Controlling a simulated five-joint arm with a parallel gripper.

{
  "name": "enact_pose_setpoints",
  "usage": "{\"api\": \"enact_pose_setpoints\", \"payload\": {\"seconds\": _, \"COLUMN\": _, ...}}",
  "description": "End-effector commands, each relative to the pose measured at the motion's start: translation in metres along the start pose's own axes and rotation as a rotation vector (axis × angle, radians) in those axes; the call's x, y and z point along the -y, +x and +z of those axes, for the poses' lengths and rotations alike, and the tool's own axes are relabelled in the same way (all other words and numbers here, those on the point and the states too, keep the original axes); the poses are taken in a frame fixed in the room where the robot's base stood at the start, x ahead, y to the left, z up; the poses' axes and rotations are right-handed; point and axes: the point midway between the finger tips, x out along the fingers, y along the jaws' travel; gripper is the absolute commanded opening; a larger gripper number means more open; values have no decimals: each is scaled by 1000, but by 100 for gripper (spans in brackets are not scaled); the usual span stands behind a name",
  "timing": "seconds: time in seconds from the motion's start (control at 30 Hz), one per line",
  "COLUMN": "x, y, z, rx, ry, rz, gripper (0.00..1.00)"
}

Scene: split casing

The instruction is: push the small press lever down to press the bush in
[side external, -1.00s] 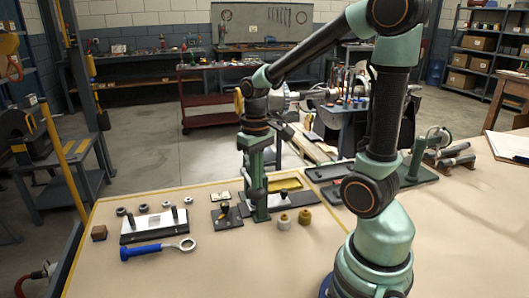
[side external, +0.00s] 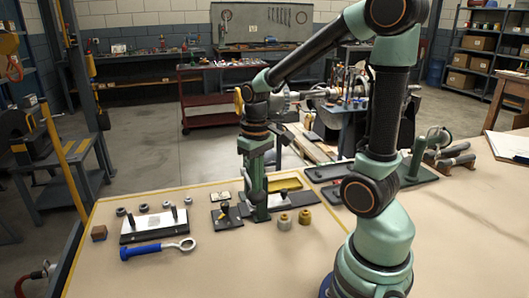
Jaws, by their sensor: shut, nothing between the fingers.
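The small press (side external: 260,207) is a green upright column on a dark base, standing on the bench mat left of my arm. My gripper (side external: 256,150) points down at the top of the press, in front of its head, and is shut with nothing held. The press lever (side external: 277,153) is a dark bar at the right of the press head and now hangs steeply downward, close beside my gripper. Whether the fingertips touch the lever is unclear at this size. The bush and its seat under the press are hidden or too small to tell.
The front mat is clear.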

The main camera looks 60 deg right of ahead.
Motion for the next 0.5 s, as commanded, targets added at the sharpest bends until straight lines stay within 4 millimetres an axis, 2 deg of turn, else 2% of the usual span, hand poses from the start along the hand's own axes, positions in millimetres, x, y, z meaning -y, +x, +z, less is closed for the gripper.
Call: {"api": "enact_pose_setpoints", "payload": {"seconds": 0.5, "x": 0, "y": 4, "z": 2, "rx": 4, "ry": 0, "rz": 0, "gripper": 0}}
